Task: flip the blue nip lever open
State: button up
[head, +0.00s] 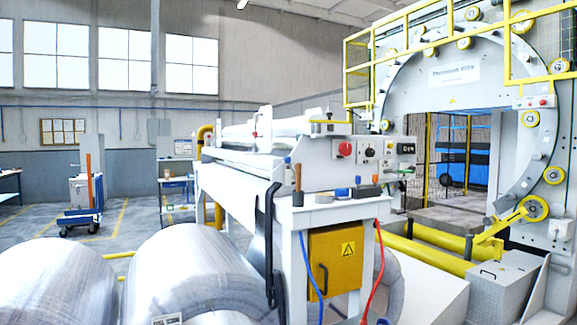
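The pale wrapping machine (285,143) with its long roller section stands in the middle of the head view. A small blue piece (287,160) shows at the near end of this section, just above a brown-handled tool (298,178). I cannot tell whether it is the blue nip lever or what position it is in. My gripper is not in view.
Several small items, one a blue-topped container (357,181), are on the machine's near ledge. Large shiny coils (195,275) fill the front left. A yellow box (335,262) and a red hose (379,270) are below the ledge. The large wrapping ring (541,160) stands right.

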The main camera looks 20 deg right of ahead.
aim_at(287, 160)
jog(key=u, duration=0.05)
jog(key=i, duration=0.75)
jog(key=u, duration=0.7)
jog(key=i, duration=1.05)
jog(key=u, duration=0.5)
